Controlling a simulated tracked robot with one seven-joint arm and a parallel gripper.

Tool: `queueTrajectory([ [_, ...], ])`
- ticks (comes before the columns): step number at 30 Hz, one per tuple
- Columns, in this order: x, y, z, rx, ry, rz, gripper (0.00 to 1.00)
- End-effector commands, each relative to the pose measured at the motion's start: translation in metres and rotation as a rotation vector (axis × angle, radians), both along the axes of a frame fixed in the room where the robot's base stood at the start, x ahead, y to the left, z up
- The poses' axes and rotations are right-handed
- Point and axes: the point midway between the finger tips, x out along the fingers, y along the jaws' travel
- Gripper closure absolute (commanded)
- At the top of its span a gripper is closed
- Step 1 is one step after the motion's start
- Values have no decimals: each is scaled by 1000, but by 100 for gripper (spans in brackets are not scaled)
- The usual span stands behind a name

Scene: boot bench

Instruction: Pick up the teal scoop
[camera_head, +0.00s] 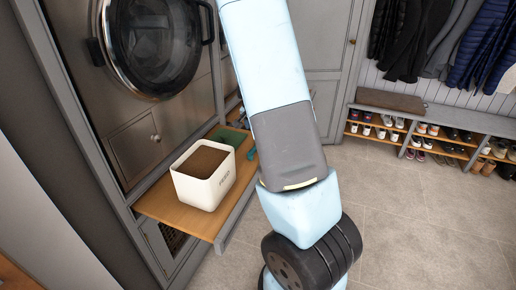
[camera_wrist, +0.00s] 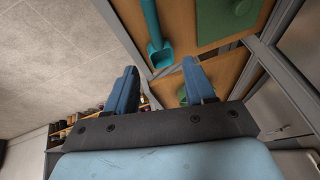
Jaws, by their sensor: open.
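The teal scoop (camera_wrist: 152,22) lies on the wooden bench surface in the wrist view, its handle running up to the top edge and its scoop end towards my gripper. In the head view a small teal part of it (camera_head: 251,154) shows beside my arm, which hides the rest. My gripper (camera_wrist: 160,67) is open and empty, its two blue fingers apart. The scoop end appears between and just beyond the fingertips in the picture; I cannot tell the exact distance. The head view does not show my fingers.
A white bin (camera_head: 203,187) with brown contents stands on the wooden bench (camera_head: 162,206), left of the scoop. A green mat (camera_wrist: 222,20) lies beside the scoop. A washer-like machine (camera_head: 152,45) rises behind. A shoe rack (camera_head: 430,139) stands far right. The tiled floor (camera_head: 400,215) is clear.

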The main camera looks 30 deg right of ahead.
Motion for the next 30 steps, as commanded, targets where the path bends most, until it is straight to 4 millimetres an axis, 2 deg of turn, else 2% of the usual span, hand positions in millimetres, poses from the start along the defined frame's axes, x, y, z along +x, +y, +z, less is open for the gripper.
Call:
queueTrajectory([
  [30, 29, -21, -77, -2, 1, -3, 46],
])
